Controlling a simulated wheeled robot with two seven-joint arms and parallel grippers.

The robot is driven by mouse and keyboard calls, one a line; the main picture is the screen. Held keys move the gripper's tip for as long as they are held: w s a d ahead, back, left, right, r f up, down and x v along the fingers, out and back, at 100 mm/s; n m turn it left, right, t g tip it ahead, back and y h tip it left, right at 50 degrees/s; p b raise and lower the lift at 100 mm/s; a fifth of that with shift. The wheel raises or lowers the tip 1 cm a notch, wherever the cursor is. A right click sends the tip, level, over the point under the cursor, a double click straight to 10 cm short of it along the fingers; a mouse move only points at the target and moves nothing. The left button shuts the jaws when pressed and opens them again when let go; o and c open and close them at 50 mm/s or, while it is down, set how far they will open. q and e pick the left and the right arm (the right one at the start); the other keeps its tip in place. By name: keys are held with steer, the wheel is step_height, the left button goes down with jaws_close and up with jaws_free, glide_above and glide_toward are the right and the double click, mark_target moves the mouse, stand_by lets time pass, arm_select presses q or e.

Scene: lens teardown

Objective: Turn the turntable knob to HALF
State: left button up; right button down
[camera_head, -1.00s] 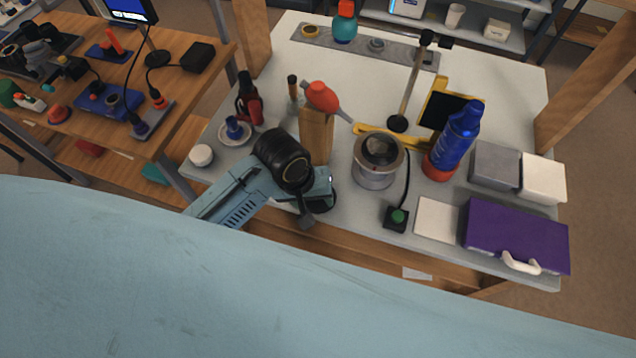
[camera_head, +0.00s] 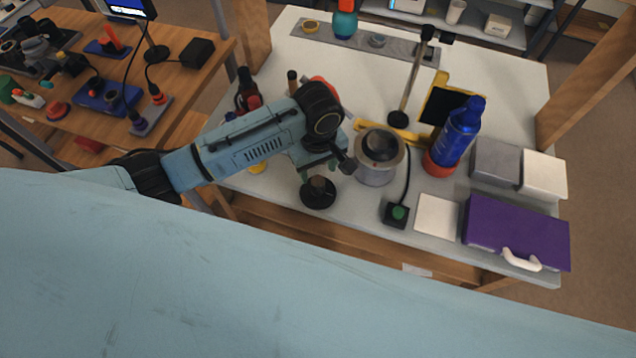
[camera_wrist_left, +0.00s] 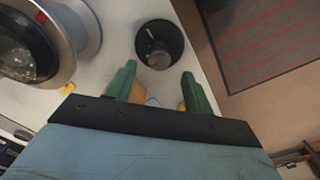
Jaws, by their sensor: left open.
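The turntable knob is a round black dial (camera_head: 318,197) near the front edge of the white table. In the left wrist view the knob (camera_wrist_left: 158,43) shows a pale pointer line on its dark face; no HALF label is readable. My left gripper (camera_head: 320,170) is over the knob, pointing down. Its two green fingers (camera_wrist_left: 158,85) are apart with nothing held, and the knob shows beyond and between the tips. I cannot tell whether they touch it. The grey round turntable (camera_head: 376,172) carries a dark lens (camera_head: 381,143) just to the right.
My left arm hides part of the table's left side, including most of an orange-red tool (camera_head: 325,84).

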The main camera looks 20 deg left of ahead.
mark_target(318, 180)
arm_select(q)
step_height(318, 180, down, 8)
steer(key=shift+r+b, duration=0.25)
steer(key=shift+b, duration=0.35)
